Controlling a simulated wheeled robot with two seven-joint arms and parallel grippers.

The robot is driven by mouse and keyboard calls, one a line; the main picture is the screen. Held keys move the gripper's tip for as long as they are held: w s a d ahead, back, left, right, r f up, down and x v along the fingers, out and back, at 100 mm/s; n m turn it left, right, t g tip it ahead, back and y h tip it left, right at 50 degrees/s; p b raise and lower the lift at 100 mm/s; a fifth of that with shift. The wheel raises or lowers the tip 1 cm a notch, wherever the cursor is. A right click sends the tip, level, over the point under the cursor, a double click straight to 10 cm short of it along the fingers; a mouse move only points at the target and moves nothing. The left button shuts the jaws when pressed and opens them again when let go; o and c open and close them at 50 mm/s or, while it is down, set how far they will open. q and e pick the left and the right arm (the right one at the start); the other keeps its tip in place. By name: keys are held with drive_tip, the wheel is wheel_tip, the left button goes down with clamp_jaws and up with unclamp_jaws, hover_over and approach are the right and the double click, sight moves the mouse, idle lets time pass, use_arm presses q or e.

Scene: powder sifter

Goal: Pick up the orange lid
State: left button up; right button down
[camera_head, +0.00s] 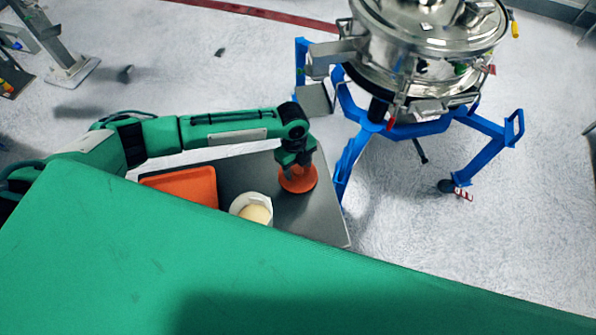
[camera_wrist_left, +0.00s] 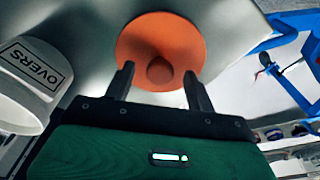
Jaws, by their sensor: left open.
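The orange lid (camera_head: 298,180) is a round disc lying on the grey tabletop, near its right end. My left gripper (camera_head: 298,160) is above the lid and hides part of it in the head view. In the left wrist view the lid (camera_wrist_left: 160,50) has a round knob at its middle. The two dark fingertips of my left gripper (camera_wrist_left: 158,78) are spread apart on either side of the knob, open, with the knob between them or just beyond. I cannot tell whether they touch it. My right gripper is not in view.
A white container (camera_head: 252,208) with pale contents stands left of the lid; its side reads "OVERS" in the left wrist view (camera_wrist_left: 35,75). An orange tray (camera_head: 180,186) lies further left on the table (camera_head: 325,222). A steel sifter (camera_head: 425,60) on a blue frame stands behind right.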

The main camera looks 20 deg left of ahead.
use_arm(q)
drive_tip(key=shift+f, duration=0.1)
drive_tip(key=shift+c, duration=0.5)
drive_tip(key=c, duration=1)
drive_tip(key=shift+o, duration=0.2)
